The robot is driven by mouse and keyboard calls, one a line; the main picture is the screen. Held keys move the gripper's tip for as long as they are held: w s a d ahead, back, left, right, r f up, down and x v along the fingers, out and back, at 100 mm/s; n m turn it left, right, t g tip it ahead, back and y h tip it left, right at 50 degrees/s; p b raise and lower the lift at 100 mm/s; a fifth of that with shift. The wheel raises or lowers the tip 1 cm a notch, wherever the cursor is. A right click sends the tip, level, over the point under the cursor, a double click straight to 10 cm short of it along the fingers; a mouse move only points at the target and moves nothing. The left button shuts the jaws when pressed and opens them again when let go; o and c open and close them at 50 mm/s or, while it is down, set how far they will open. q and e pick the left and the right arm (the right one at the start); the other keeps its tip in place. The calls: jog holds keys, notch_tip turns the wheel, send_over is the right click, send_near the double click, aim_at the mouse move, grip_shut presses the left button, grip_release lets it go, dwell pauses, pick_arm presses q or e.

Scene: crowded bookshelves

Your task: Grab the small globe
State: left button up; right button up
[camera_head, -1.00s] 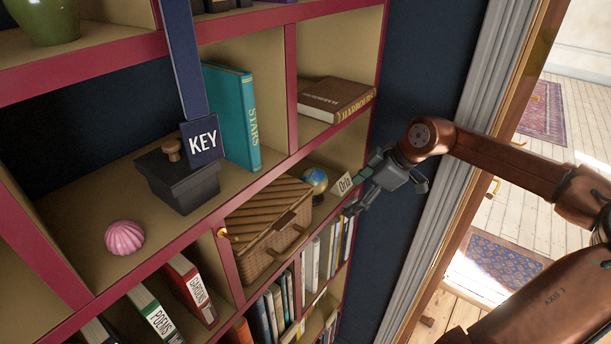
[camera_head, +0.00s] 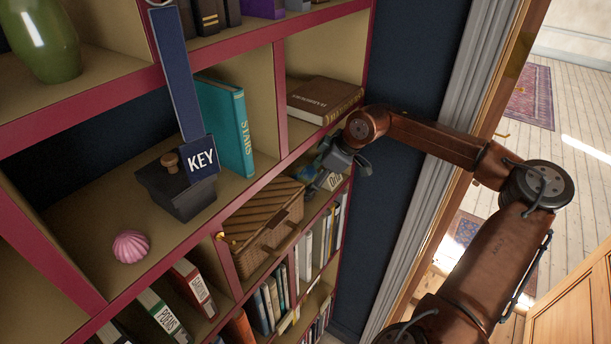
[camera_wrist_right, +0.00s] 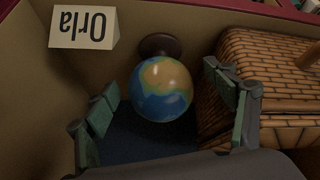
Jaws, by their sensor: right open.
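The small globe (camera_wrist_right: 161,88) is blue with tan land and stands on a dark round base (camera_wrist_right: 160,45) in a shelf compartment. In the right wrist view it sits between the spread fingers of my right gripper (camera_wrist_right: 168,112), which is open, with a gap on both sides. In the head view my right gripper (camera_head: 325,178) reaches into the compartment and largely covers the globe (camera_head: 308,170). My left gripper is not in view.
A wicker basket (camera_wrist_right: 268,75) stands close beside the globe, near one finger. A card reading "Orla" (camera_wrist_right: 84,27) stands on the other side. A shelf board with a brown book (camera_head: 322,100) lies above. Books fill the shelf below.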

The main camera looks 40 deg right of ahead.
jog(key=shift+w+a+r, duration=0.15)
jog(key=shift+w+a, duration=0.15)
jog(key=shift+w, duration=0.4)
jog(key=shift+w+a+f+p, duration=0.1)
jog(key=shift+w+f+p, duration=0.2)
jog(key=shift+f+p, duration=0.35)
jog(key=shift+s, duration=0.1)
jog(key=shift+c, duration=0.5)
jog(key=c, duration=1.2)
